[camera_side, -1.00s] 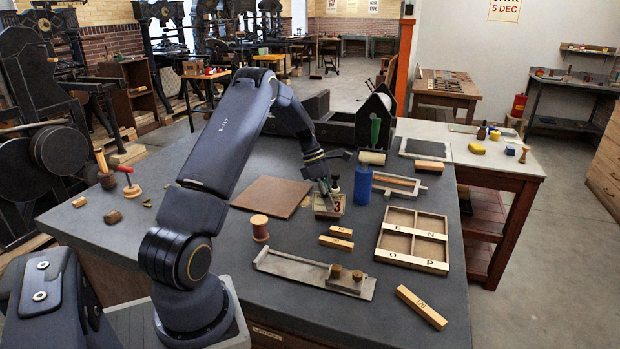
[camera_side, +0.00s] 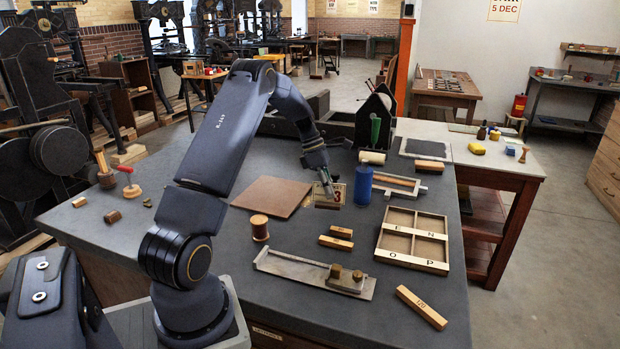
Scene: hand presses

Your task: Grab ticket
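The ticket (camera_side: 338,196), a small cream card with a dark "3" at its right, stands in a small wooden block (camera_side: 326,205) near the middle of the dark bench. My gripper (camera_side: 328,193) points down at the ticket from above, its fingertips overlapping the card in the picture. The fingers are seen nearly edge-on and cover part of the card's left side. I cannot tell whether they touch or grip it.
A blue cylinder (camera_side: 363,186) stands close to the right of the ticket. A brown board (camera_side: 265,196) lies to the left. A compartment tray (camera_side: 447,248), a metal composing stick (camera_side: 290,272) and several wooden blocks lie nearer.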

